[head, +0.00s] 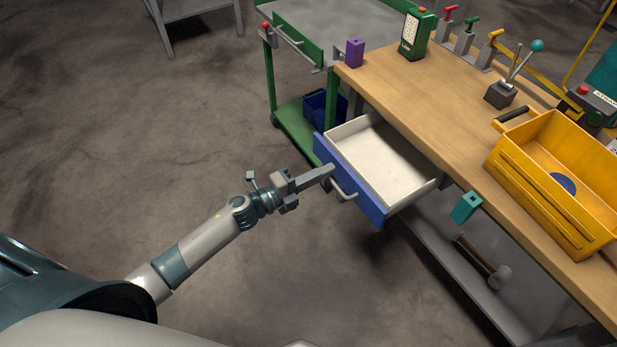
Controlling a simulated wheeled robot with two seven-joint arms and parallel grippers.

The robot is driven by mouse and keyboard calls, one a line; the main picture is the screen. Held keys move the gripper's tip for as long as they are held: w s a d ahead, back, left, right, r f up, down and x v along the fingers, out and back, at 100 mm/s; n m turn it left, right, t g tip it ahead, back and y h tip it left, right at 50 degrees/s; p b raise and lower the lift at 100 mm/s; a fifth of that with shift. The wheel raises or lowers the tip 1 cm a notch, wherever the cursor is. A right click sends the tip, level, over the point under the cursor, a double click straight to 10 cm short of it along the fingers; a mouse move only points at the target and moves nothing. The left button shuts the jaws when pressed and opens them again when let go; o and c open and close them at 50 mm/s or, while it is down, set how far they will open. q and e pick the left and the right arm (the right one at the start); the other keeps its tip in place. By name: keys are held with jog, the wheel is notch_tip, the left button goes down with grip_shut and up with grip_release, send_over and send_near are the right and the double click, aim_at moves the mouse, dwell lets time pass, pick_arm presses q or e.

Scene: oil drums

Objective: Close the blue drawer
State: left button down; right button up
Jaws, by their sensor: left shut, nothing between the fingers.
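The blue drawer (367,203) hangs open under the wooden workbench, pulled out toward my side. Its white inside (385,163) is empty where I can see it. A light grey bar handle (341,190) is on its blue front. My left gripper (329,170) is shut and empty, with its fingertips at the drawer front just above the handle. I cannot tell whether the tips touch the front. My right gripper is not in view.
The workbench (440,110) carries a yellow crate (545,190), a green handheld device (415,35) and a joystick (502,92). A green cart (292,125) stands at the drawer's left. A teal block (465,207) sits at the bench edge. The floor before the drawer is clear.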

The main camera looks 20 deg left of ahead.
pick_arm(q)
jog(key=shift+w+d, duration=0.45)
jog(key=shift+w, duration=0.15)
jog(key=shift+w+d, duration=0.1)
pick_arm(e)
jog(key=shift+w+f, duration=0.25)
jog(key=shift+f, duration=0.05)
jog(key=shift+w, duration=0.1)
